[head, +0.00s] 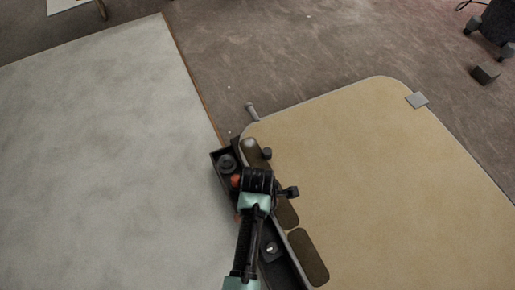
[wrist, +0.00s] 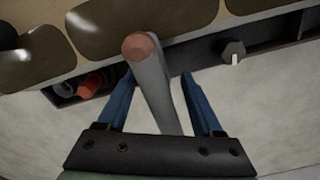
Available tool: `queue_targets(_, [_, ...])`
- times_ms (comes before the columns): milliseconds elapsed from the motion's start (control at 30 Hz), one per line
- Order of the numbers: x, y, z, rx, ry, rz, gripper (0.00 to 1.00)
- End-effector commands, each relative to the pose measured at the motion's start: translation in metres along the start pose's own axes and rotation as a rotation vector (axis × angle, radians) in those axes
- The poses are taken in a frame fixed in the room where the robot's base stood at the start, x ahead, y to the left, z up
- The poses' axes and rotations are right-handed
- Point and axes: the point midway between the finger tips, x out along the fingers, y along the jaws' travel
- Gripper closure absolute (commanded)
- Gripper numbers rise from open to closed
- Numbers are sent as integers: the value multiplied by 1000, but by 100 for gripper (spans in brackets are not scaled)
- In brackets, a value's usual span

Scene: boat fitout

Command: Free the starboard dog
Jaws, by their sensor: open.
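A grey lever with a rounded, reddish-brown end (wrist: 148,75), which looks like a dog, stands between my gripper's fingers in the wrist view. My gripper (wrist: 160,95) is open, one blue finger on each side of the lever, with a visible gap on both sides. In the head view my gripper (head: 260,182) is over the dark strip along the tan panel's (head: 370,170) near-left edge and hides the lever there. Another small grey lever (head: 252,111) sticks out at the panel's upper left corner. No label shows which is the starboard one.
A dark narrow tray (head: 222,160) runs beside the panel and holds a reddish cylinder (wrist: 90,86) and a dark hex knob (wrist: 233,51). The panel has dark rounded windows (head: 307,257). A broad pale surface (head: 100,160) lies clear to the left. A grey clip (head: 417,100) sits on the panel's far edge.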

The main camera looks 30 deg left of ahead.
Motion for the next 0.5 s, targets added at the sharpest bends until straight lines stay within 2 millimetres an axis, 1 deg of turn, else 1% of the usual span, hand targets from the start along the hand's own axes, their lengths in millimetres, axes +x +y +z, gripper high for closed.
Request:
queue_targets(33, [11,0,0,0,0,1,33])
queue_targets(200, [22,0,0,0,0,1,33])
queue_targets(500, [23,0,0,0,0,1,33])
